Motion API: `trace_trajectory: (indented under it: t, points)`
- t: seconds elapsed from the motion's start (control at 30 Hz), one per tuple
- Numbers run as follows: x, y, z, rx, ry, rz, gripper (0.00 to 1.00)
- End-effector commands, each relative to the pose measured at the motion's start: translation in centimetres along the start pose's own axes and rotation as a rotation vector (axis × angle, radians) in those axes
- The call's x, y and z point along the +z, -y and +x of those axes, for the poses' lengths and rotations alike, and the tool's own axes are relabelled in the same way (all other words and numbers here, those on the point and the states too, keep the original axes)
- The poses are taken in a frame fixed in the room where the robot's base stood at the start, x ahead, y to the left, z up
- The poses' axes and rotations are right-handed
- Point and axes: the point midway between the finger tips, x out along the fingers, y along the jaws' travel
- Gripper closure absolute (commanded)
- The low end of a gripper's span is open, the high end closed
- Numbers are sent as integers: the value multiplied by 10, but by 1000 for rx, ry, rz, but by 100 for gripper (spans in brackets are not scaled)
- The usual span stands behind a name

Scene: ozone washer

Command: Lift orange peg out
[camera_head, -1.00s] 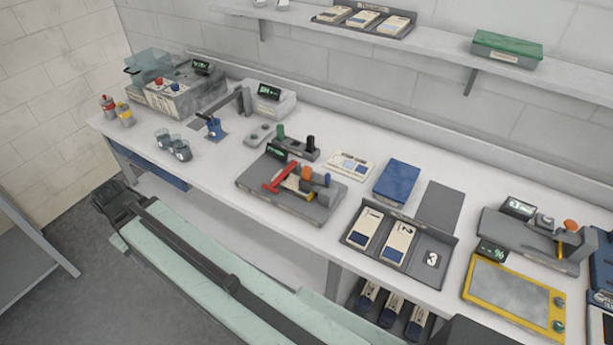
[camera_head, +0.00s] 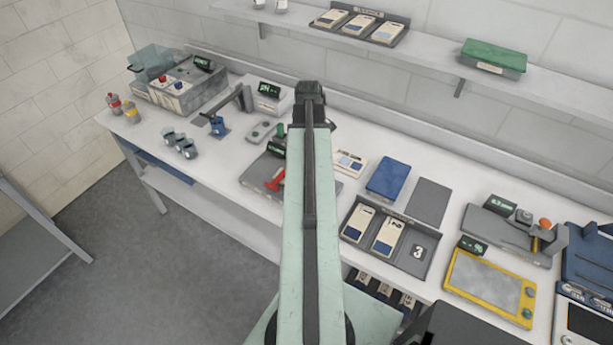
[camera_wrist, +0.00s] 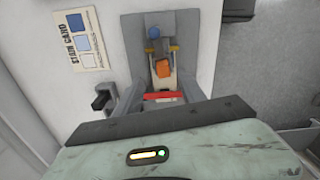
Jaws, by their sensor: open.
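The orange peg (camera_wrist: 163,68) shows in the wrist view as an orange block. It sits upright in the middle of a grey fixture (camera_wrist: 133,32), on a pale piece. In the head view my gripper (camera_head: 309,101) is at the arm's far end, and my arm hides the peg. Part of the fixture (camera_head: 254,176) shows there.
A stain card (camera_wrist: 80,38) lies beside the fixture, with a black-topped part (camera_wrist: 103,100) nearby. A blue box (camera_head: 388,179) and a numbered tray (camera_head: 432,240) stand right of my arm. Another device with an orange knob (camera_head: 545,223) is farther right. A shelf (camera_head: 420,52) runs above.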

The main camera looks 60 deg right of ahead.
Motion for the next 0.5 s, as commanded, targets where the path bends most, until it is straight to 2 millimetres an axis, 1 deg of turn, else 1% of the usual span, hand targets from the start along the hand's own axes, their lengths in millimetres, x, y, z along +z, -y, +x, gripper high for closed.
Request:
trace_trajectory:
  t: [0.03, 0.1, 0.3, 0.37, 0.5]
  points:
    - [0, 0, 13, 0, 0, 0, 53]
    - [-1, 0, 22, 0, 0, 0, 53]
    - [-1, 1, 24, 0, 0, 1, 53]
    - [-2, 2, 31, 0, 0, 1, 53]
    - [-6, 5, 55, 0, 0, 1, 53]
